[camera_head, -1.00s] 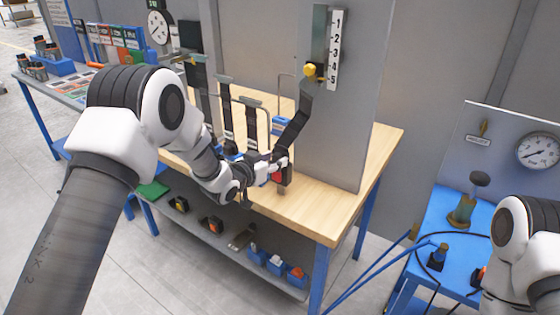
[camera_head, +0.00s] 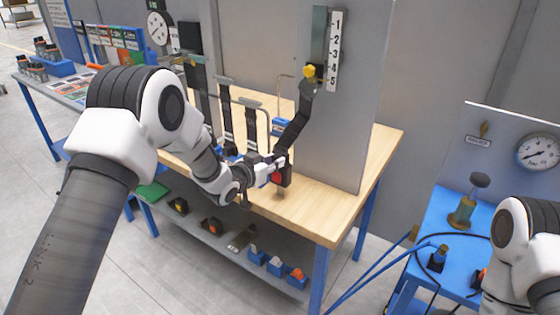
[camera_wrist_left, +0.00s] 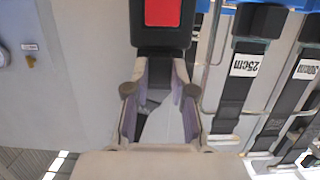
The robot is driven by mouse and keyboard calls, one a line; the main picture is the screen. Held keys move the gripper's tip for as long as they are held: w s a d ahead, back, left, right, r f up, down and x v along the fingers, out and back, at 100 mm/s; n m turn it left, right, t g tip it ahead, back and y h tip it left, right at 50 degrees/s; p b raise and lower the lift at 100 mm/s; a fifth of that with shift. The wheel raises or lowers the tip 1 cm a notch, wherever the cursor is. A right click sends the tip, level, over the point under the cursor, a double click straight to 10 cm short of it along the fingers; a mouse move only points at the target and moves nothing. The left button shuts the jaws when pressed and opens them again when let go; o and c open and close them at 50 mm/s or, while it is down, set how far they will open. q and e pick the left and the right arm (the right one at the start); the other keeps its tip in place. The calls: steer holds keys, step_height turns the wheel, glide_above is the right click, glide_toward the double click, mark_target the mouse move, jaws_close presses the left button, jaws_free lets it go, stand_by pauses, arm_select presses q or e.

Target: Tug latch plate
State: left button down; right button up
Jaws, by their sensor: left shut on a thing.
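The black buckle (camera_head: 284,172) with a red button stands on a short metal stem above the wooden bench. In the left wrist view it fills the top, red button (camera_wrist_left: 163,11) showing. A black strap (camera_head: 296,127) runs from the buckle up to a yellow knob (camera_head: 309,71) on the grey panel. My left gripper (camera_head: 275,166) is shut just above the buckle, where the strap meets it, on the latch plate. The plate is mostly hidden by the fingers. The left wrist view shows both fingers (camera_wrist_left: 161,80) close to the buckle's edge. My right gripper is out of view.
The grey panel (camera_head: 352,130) rises right behind the buckle, with a scale strip (camera_head: 335,50) numbered 1 to 5. Several black straps hang on racks left of it. The bench (camera_head: 318,212) is clear at its front right. A blue table (camera_head: 450,228) stands at right.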

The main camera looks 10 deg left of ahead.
arm_select(q)
steer(key=shift+w+r, duration=0.1)
steer(key=shift+r, duration=0.15)
steer(key=c, duration=0.9)
jaws_free()
